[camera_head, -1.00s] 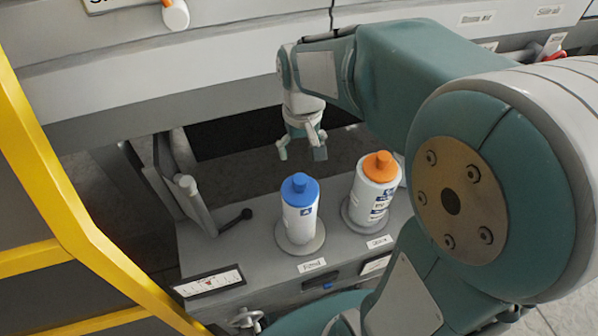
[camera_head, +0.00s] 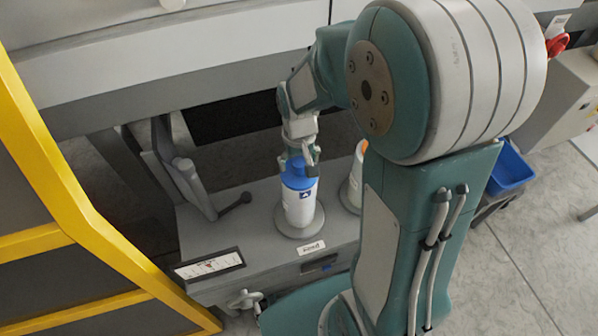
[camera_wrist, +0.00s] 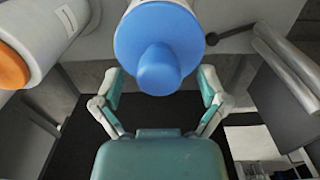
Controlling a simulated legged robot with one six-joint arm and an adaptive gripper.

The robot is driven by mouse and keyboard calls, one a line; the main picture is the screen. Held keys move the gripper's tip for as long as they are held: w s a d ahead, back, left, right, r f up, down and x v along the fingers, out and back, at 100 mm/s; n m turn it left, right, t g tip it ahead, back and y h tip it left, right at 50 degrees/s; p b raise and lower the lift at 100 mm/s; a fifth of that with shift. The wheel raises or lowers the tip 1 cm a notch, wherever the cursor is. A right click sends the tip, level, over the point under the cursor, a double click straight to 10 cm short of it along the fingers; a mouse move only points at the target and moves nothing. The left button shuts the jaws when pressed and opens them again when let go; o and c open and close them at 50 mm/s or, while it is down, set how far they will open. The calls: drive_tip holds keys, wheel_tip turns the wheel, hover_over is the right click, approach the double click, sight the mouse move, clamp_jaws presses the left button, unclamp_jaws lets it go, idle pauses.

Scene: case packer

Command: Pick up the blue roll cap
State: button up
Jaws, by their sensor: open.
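The blue roll cap (camera_head: 298,177) sits on top of a white cylindrical roll (camera_head: 300,207), which stands upright on a round grey base. In the wrist view the blue cap (camera_wrist: 160,50) is seen from above, with a wide rim and a knob in the middle. My gripper (camera_head: 299,162) is at the cap's top in the head view. Its fingers are spread apart in the wrist view (camera_wrist: 158,98), one on each side of the knob's end. I cannot tell whether a finger touches the cap.
An orange-capped roll stands to the right, mostly behind my arm; its orange cap (camera_wrist: 10,68) shows in the wrist view. A black-knobbed lever (camera_head: 236,203) is left of the blue-capped roll. A yellow frame (camera_head: 60,190) stands at left. A blue bin (camera_head: 510,168) is at right.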

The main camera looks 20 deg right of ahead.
sight(299, 162)
clamp_jaws()
idle(0.3)
drive_tip(key=shift+r, duration=0.55)
wheel_tip(299, 162, up, 2)
drive_tip(key=shift+s+r, duration=0.1)
drive_tip(key=shift+r, duration=0.15)
drive_tip(key=s+r, duration=0.9)
drive_tip(key=s, duration=0.5)
drive_tip(key=shift+a+r, duration=0.25)
drive_tip(key=shift+a, duration=0.2)
